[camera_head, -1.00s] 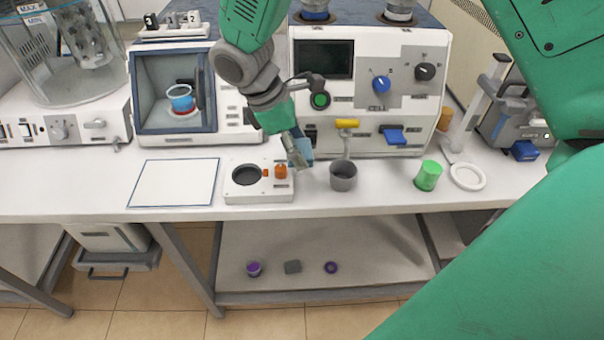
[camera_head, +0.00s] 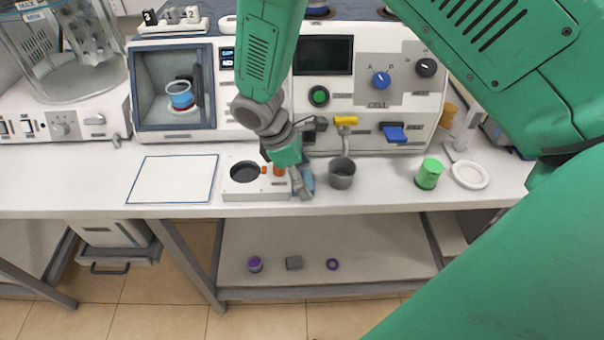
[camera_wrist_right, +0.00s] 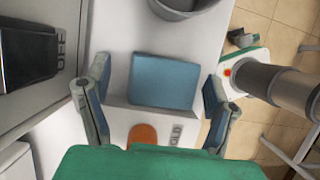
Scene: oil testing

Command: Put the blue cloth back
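The blue cloth (camera_wrist_right: 165,82) lies flat on the white table beside the white device with the orange knob. In the head view the cloth (camera_head: 308,178) shows only in part behind my right gripper (camera_head: 300,188). In the wrist view my right gripper (camera_wrist_right: 156,76) is open, its two fingers apart on either side of the cloth with gaps between. I cannot tell how far above the table the fingertips are. My left gripper is not in view.
The white device (camera_head: 258,194) with its round hole stands left of the gripper, and a grey cup (camera_head: 342,175) close to its right. A white blue-edged sheet (camera_head: 172,178) lies further left.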

